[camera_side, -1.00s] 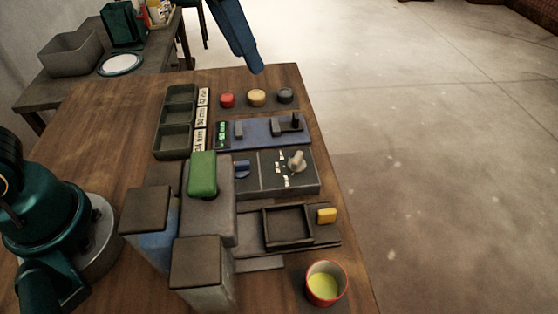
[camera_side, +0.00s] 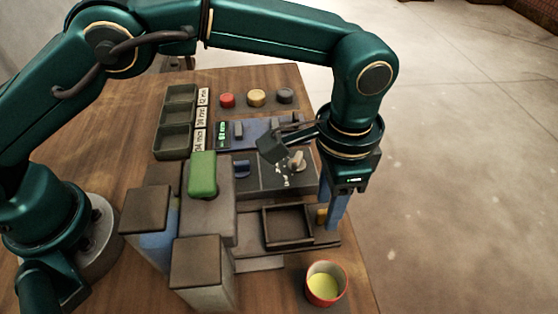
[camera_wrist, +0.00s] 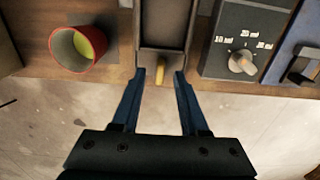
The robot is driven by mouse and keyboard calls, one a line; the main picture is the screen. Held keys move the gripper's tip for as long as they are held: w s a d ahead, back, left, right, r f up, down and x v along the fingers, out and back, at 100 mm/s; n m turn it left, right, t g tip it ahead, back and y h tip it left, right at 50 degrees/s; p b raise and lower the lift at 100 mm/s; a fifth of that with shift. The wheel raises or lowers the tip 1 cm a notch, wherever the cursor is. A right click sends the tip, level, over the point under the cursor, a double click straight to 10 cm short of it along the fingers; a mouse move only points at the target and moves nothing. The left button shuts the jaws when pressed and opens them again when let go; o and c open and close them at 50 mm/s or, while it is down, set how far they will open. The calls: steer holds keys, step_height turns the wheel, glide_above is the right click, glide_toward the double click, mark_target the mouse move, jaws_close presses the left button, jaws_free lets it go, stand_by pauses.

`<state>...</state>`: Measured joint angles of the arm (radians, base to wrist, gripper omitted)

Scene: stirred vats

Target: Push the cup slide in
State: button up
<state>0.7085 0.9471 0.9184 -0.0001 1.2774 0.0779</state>
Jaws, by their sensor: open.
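The cup slide (camera_side: 287,243) is a dark square tray on a flat grey rail at the front right of the station. It also shows in the wrist view (camera_wrist: 162,53). Its yellow handle (camera_wrist: 160,75) is at its outer end; in the side view the handle (camera_side: 321,215) is partly hidden by my finger. My gripper (camera_side: 334,225) points down at the slide's outer end. In the wrist view my gripper (camera_wrist: 160,77) is open, with one finger on each side of the handle; whether they touch it I cannot tell. The tray looks empty.
A red cup (camera_side: 325,288) with yellow-green content stands near the slide, close to the table edge. A dial panel (camera_side: 262,180) lies beyond the slide. Block-like vats (camera_side: 203,265) and a green-topped unit (camera_side: 202,174) stand at the inner side. Open floor lies right.

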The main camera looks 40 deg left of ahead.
steer(key=shift+f, duration=1.25)
jaws_close()
stand_by(0.5)
